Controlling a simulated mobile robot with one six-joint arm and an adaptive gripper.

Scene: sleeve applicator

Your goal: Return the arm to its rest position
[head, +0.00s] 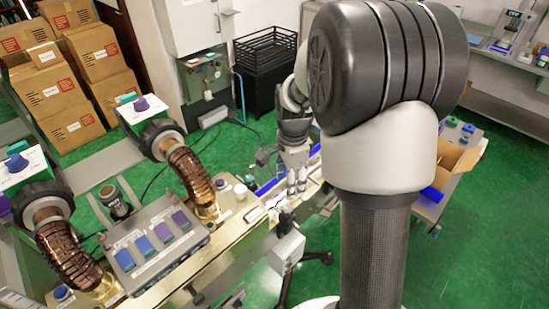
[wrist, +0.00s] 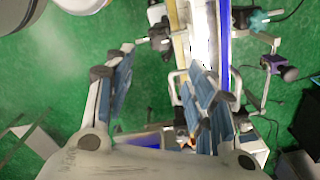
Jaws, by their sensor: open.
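My gripper (head: 296,184) hangs from my arm past the right end of the machine's brass-coloured bed (head: 165,288) in the head view. Its fingers point down and look empty. In the wrist view the two fingers of my gripper (wrist: 165,82) stand well apart, with blue pads facing each other. Green floor shows between them, and a bright rail (wrist: 203,35) runs close to the right finger. I cannot tell whether that finger touches anything. Part of my arm in the head view hides the area behind it.
Two copper ribbed tubes (head: 192,175) and a control box (head: 155,245) stand on the bed. A cart with an open cardboard box (head: 455,160) is at the right. A black wire rack (head: 265,50) and stacked cartons (head: 60,95) stand behind. Green floor is open at the lower right.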

